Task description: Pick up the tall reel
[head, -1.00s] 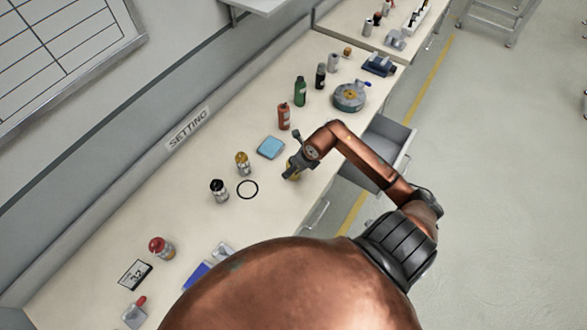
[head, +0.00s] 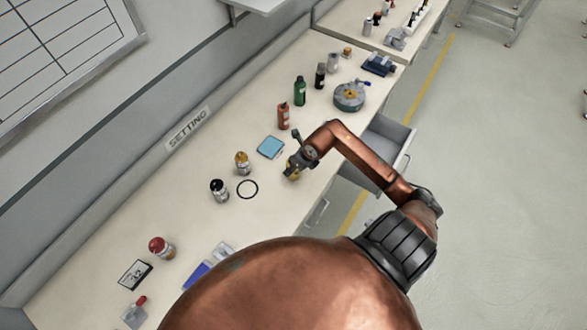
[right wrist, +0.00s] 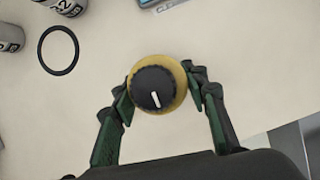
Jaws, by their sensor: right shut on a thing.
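A yellow round piece with a black top bearing a white mark, which looks like the reel (right wrist: 174,80), is between the fingers of my right gripper (right wrist: 161,97) in the right wrist view. Both fingers press on its sides, so the gripper is shut on it. It is seen from above, so its height and whether it touches the bench cannot be told. In the head view my right gripper (head: 293,168) is over the bench near its front edge, with a little yellow of the reel showing below it. My left gripper is not in view.
On the bench (head: 95,235), a black ring (head: 247,189), a dark-capped jar (head: 219,190) and a yellow-topped jar (head: 242,163) stand left of the gripper. A blue pad (head: 270,147) and red bottle (head: 283,116) are behind. An open drawer (head: 384,160) juts out at right.

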